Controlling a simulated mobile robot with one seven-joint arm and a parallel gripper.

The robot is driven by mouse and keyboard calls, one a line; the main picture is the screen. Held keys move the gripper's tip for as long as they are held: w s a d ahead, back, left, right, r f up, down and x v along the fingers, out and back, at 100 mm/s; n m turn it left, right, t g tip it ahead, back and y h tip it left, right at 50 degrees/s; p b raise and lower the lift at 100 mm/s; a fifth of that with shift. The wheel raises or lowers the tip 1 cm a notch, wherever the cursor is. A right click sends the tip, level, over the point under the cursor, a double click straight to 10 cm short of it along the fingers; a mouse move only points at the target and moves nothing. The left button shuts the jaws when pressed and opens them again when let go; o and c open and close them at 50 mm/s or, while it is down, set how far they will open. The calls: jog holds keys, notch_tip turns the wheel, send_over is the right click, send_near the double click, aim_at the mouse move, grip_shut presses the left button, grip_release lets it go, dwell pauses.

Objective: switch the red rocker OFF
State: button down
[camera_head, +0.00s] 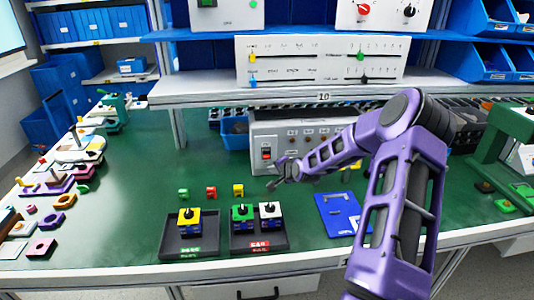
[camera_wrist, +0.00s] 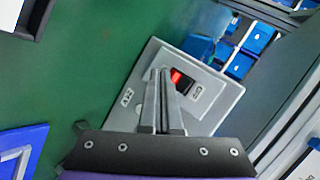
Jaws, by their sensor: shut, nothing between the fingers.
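The red rocker (camera_head: 266,154) is set in a pale plate at the left end of the grey control box (camera_head: 310,133), at the back of the green table. In the wrist view the red rocker (camera_wrist: 177,76) shows just beside my fingertips, partly hidden by them, with a dark part next to the red. My gripper (camera_wrist: 161,73) is shut and empty, its fingers together and pointing at the plate. In the head view my gripper (camera_head: 273,183) is in front of and below the rocker. I cannot tell whether the tips touch it, nor which way it is tipped.
Small green, red and yellow blocks (camera_head: 211,192) lie left of my gripper. Dark trays (camera_head: 190,249) with coloured knobs stand nearer the front. A blue plate (camera_head: 341,212) lies to the right. A shelf (camera_head: 322,90) overhangs the control box.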

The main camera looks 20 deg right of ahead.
send_near(265, 156)
jog(key=shift+s+f+x, duration=0.1)
jog(key=shift+f+x, duration=0.05)
jog(key=shift+x, duration=1)
jog(key=shift+s+f+x, duration=0.15)
jog(key=shift+f+x, duration=0.05)
jog(key=shift+x, duration=1)
jog(key=shift+w+a+b, duration=0.1)
jog(key=shift+b, duration=0.2)
jog(key=shift+w, duration=0.3)
jog(key=shift+w+d+r, duration=0.1)
jog(key=shift+w+d, duration=0.1)
jog(key=shift+w, duration=0.1)
dwell(0.3)
jog(key=shift+s, duration=0.15)
jog(key=shift+s+a+b, duration=0.2)
jog(key=shift+s+b, duration=0.1)
jog(key=shift+s, duration=0.25)
jog(key=shift+s, duration=0.1)
jog(key=shift+s+a+f, duration=0.15)
jog(key=shift+s+a, duration=0.1)
jog(key=shift+s, duration=0.5)
jog(key=shift+s+a+f, duration=0.15)
jog(key=shift+s+a, duration=0.05)
jog(key=shift+s, duration=0.55)
jog(key=shift+s+a+f, duration=0.15)
jog(key=shift+s+a, duration=0.1)
jog(key=shift+s, duration=0.55)
